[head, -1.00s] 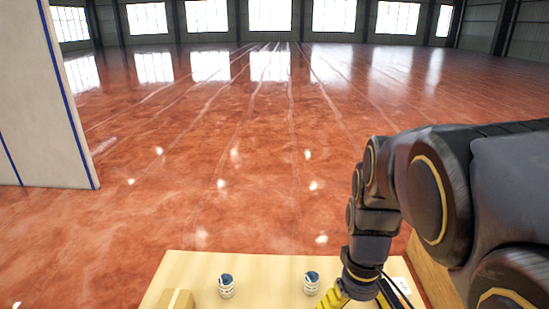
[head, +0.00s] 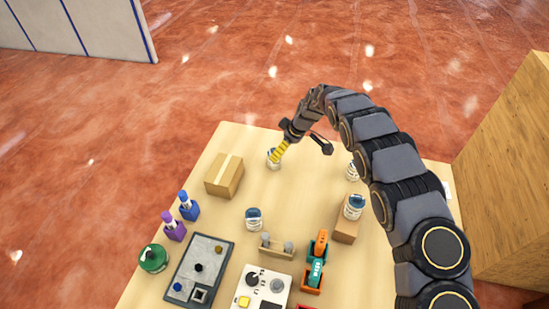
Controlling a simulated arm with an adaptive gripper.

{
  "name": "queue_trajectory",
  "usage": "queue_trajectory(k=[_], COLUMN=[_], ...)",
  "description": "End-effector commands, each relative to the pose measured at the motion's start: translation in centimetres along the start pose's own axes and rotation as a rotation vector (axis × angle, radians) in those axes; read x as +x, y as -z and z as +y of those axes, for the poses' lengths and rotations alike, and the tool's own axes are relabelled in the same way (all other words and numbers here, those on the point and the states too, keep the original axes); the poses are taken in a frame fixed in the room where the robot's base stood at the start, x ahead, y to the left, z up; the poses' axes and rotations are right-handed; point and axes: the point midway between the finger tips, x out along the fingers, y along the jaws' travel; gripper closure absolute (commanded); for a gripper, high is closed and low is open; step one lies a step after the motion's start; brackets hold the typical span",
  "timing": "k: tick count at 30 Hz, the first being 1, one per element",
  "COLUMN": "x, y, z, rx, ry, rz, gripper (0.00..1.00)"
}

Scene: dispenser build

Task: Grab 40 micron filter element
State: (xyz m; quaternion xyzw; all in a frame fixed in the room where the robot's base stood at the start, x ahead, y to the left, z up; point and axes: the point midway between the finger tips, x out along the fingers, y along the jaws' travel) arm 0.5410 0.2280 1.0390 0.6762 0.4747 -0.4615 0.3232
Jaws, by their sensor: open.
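Several small white cylinders with blue tops stand on the table, and I cannot read which one is the 40 micron filter element. One cylinder (head: 272,161) stands at the back, partly hidden by my gripper. Another cylinder (head: 352,173) stands at the back right, partly behind my arm. A third cylinder (head: 254,222) is near the middle, and a fourth cylinder (head: 354,209) is on a small brown block. My gripper (head: 277,155), with yellow fingers, is open and points down right at the back cylinder. I cannot tell whether it touches it.
A cardboard box (head: 224,175) stands left of the gripper. Blue (head: 188,206) and purple (head: 173,225) bottles and a green round container (head: 153,258) line the left side. A grey tray (head: 218,246), control panel (head: 262,290) and orange-teal tool (head: 317,262) lie in front.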

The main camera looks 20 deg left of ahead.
Motion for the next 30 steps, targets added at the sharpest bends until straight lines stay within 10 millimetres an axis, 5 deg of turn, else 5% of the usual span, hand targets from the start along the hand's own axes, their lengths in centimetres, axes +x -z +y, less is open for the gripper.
queue_trajectory(k=[21,30], x=[7.5,8.5], y=[0.8,0.8], z=[-0.3,-0.2], rx=[-0.018,-0.018], ry=[0.009,0.006], rz=[0.021,0.019], gripper=[0.22,0.22])
